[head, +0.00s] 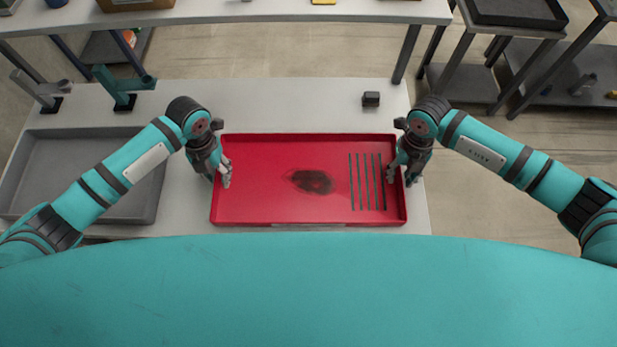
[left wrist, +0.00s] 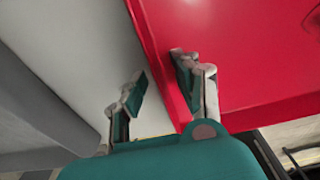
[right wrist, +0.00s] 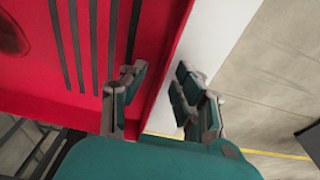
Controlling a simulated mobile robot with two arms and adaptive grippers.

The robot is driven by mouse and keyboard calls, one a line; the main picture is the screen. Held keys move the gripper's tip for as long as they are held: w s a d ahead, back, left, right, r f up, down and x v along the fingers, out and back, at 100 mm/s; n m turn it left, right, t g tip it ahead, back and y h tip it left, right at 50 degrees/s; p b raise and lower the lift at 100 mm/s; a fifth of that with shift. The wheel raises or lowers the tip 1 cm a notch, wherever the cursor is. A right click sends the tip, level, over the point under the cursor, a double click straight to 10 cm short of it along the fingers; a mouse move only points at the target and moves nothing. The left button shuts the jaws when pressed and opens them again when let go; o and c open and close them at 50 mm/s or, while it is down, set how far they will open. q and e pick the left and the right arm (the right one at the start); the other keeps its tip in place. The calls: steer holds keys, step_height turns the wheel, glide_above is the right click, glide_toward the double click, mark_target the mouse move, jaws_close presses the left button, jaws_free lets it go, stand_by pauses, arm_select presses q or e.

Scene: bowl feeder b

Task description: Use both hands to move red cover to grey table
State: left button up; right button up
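The red cover (head: 270,205) is a shallow rectangular tray-like piece with a raised rim, a dark stain in its middle and several dark slots on its right side. It lies on the light table (head: 270,105). My left gripper (head: 223,180) is open at its left rim; in the left wrist view the fingers (left wrist: 160,85) stand apart, one over the red inside and one outside the rim (left wrist: 152,50). My right gripper (head: 398,178) is open at the right rim; in the right wrist view its fingers (right wrist: 158,85) stand on either side of the rim (right wrist: 172,70).
A grey tray (head: 140,205) lies left of the cover. A small dark block (head: 371,98) and teal and grey fixtures (head: 122,90) stand on the table. A grey-topped table (head: 250,12) runs along the back, and dark carts (head: 470,60) stand at the back right.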

arm_select(q)
jaws_close()
arm_select(e)
jaws_close()
arm_select(q)
steer(key=shift+w+r, duration=0.1)
steer(key=shift+r, duration=0.05)
arm_select(e)
steer(key=shift+w+r, duration=0.1)
steer(key=shift+r, duration=0.05)
